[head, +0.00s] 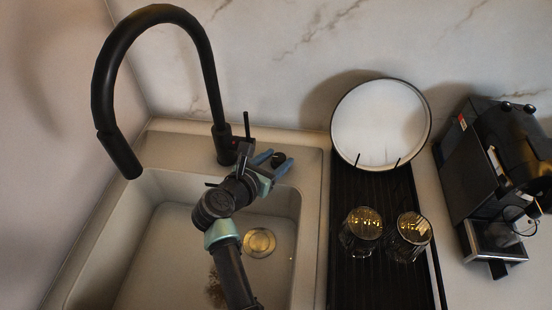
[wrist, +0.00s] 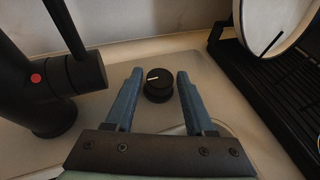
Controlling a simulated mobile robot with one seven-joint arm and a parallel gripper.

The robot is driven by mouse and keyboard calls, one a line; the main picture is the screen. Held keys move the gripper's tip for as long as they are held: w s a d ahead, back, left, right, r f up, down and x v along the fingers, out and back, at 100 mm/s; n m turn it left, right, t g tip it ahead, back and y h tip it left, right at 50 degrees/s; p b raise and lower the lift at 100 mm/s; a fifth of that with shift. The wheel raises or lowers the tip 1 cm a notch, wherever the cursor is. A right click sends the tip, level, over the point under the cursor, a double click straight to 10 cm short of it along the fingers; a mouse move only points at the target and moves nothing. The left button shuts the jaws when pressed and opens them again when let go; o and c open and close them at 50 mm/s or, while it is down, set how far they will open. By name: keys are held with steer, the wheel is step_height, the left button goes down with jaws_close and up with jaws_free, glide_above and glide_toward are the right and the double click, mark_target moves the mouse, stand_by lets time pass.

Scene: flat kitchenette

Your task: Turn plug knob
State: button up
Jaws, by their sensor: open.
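The plug knob (wrist: 158,86) is a small black round knob with a white mark on its top, on the back ledge of the sink. In the head view the knob (head: 278,158) shows just beyond my fingertips, to the right of the faucet base. My gripper (head: 275,161) is open and empty, its two blue fingers apart. In the wrist view my gripper (wrist: 158,75) has one finger to each side of the knob in the picture. I cannot tell whether the fingers are level with the knob or above it.
The black faucet (head: 222,140) with a red dot stands close to the left. The sink basin (head: 170,240) with its drain (head: 259,242) lies below my arm. At right are a drying rack (head: 375,285), a plate (head: 381,122), two glasses and a coffee machine (head: 495,150).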

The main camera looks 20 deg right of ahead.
jaws_close()
